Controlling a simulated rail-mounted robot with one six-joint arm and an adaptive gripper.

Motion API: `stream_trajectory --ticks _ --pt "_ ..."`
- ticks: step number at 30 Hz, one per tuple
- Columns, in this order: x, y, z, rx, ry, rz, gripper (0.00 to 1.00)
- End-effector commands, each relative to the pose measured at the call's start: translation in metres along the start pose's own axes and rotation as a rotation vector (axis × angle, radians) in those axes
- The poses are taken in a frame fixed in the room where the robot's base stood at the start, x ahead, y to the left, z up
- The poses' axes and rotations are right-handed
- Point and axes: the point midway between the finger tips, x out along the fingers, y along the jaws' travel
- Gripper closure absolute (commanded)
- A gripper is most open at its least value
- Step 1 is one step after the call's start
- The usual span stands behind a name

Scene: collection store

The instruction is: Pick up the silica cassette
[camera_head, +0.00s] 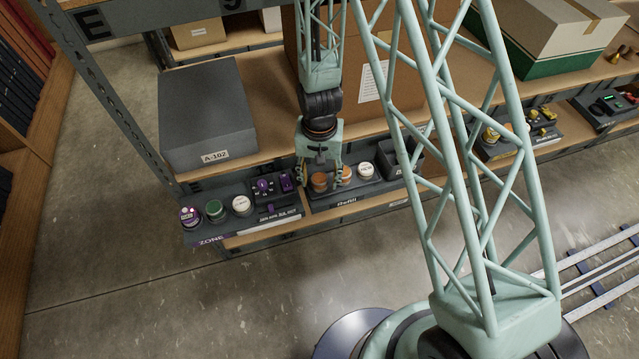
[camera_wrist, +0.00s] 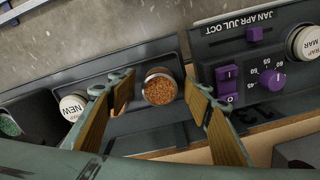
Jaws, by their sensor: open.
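The silica cassette (camera_head: 319,182) is a short round cassette with orange-brown granules, standing upright in the black "Refill" tray (camera_head: 352,199) on the lower shelf. My gripper (camera_head: 321,171) points down over it with its fingers apart. In the wrist view, the orange cassette (camera_wrist: 160,88) shows between the open fingers of my gripper (camera_wrist: 161,84), with a gap on both sides. Nothing is held. A white-topped cassette marked NEW (camera_wrist: 72,106) stands farther along the tray; the left finger hides part of the tray between the two.
A purple-knobbed control panel (camera_head: 272,203) adjoins the tray on the left, with more round pots (camera_head: 215,210) beyond it. A dark bin (camera_head: 398,160) stands at the tray's right end. The grey A-102 box (camera_head: 205,110) and a large cardboard box (camera_head: 375,70) stand on the shelf above.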

Motion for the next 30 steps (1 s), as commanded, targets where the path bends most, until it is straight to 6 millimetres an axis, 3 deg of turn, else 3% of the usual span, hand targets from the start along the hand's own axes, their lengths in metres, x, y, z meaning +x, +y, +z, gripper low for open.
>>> stream_trajectory --ticks 22,30 --pt "0.0061 -0.0001 -0.0004 0.000 0.001 0.000 0.54" --pt "0.0061 -0.0001 -0.0004 0.000 0.001 0.000 0.77"
